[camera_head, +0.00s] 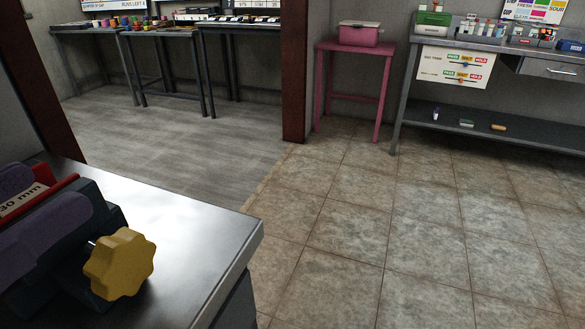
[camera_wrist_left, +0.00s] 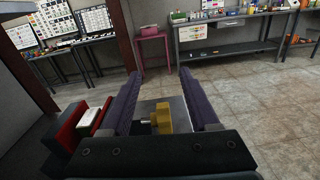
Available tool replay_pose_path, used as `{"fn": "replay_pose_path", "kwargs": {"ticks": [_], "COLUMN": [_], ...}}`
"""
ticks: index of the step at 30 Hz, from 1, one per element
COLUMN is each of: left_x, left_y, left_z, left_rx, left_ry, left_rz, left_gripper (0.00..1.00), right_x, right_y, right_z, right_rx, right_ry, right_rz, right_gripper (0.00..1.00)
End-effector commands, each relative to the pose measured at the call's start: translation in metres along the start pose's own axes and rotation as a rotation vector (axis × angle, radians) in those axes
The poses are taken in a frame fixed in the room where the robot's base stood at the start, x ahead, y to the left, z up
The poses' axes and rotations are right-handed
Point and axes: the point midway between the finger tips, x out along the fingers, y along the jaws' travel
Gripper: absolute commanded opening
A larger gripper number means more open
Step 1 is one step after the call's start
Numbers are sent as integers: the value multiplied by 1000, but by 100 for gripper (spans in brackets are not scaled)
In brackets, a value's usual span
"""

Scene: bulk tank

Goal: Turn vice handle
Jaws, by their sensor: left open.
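The vice (camera_head: 104,285) is a dark block with a red part and a white label ending in "30 mm", at the left front of a metal bench. Its handle is a yellow lobed knob (camera_head: 120,263) on a short shaft, on the vice's right side. In the left wrist view the knob (camera_wrist_left: 164,118) shows between the two purple fingers. My left gripper (camera_head: 62,190) is open, its fingers over the vice in the head view and partly covering it. I cannot tell whether they touch it. My right gripper is not in view.
The metal bench top (camera_head: 195,225) is bare to the right of the knob. Tiled floor lies beyond it. A pink table (camera_head: 357,46) with a pink box (camera_head: 360,34) and a long grey bench (camera_head: 490,125) with small items stand at the back. A dark red post (camera_head: 297,70) stands mid-room.

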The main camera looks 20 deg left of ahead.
Motion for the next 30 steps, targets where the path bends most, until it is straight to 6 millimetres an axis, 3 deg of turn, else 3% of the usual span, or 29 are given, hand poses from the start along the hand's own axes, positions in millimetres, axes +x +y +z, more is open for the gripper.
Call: {"fn": "replay_pose_path", "kwargs": {"ticks": [7, 15, 17, 21, 30], "left_x": [-2, -1, 15, 42, 72], "left_y": [7, 2, 4, 5, 6], "left_z": [-25, -90, -77, -76, -78], "left_rx": [-66, -62, -64, -63, -62], "left_ry": [-8, -8, -18, -16, -10], "left_rz": [36, 35, 40, 39, 35], "left_gripper": [62, 62, 62, 62, 62], "right_x": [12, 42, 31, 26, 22], "right_y": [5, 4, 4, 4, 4], "right_z": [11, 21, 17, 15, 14], "right_rx": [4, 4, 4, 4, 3], "right_ry": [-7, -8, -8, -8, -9], "right_rz": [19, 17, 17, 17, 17], "right_gripper": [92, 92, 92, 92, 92]}}
